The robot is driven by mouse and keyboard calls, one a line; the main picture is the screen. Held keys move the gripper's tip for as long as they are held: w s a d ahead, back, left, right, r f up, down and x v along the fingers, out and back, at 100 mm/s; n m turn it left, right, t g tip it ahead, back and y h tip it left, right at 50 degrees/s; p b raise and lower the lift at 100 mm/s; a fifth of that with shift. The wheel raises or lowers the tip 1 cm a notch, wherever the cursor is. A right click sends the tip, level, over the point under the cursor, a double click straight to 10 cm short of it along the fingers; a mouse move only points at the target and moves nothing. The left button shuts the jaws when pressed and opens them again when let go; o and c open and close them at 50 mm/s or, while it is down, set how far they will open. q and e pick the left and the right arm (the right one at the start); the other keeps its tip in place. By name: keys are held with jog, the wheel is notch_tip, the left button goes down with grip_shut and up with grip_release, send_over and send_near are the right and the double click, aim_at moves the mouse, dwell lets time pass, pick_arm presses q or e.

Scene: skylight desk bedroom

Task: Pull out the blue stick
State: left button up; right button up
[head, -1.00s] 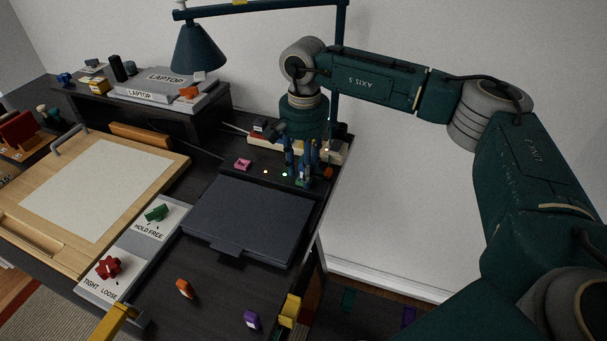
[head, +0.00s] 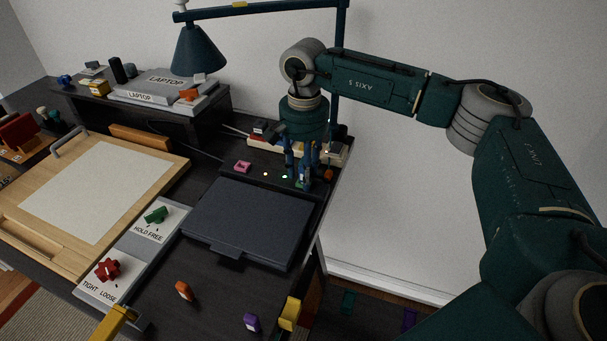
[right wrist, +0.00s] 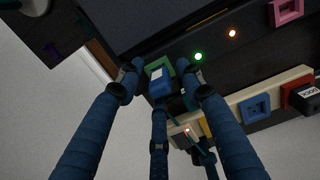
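The blue stick (right wrist: 158,84), a small block with a white patch, stands among the fingers of my right gripper (right wrist: 165,85) in the right wrist view. Gaps show between it and the two side fingers. The third finger reaches up close behind it; contact cannot be told. A green block (right wrist: 160,66) is right beside the stick. In the head view my right gripper (head: 298,178) points down over the back right of the desk, and its fingers mostly hide the stick. My left gripper is not in view.
A green light (right wrist: 198,57) and an orange light (right wrist: 232,33) sit close by. A pink block (head: 242,166) lies left of the gripper. A dark flat panel (head: 250,218) lies in front. The lamp (head: 197,52) stands behind.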

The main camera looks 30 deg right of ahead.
jog(key=shift+c, duration=0.3)
grip_shut()
jog(key=shift+r, duration=0.1)
jog(key=shift+r+p, duration=1.85)
jog(key=shift+r, duration=1.05)
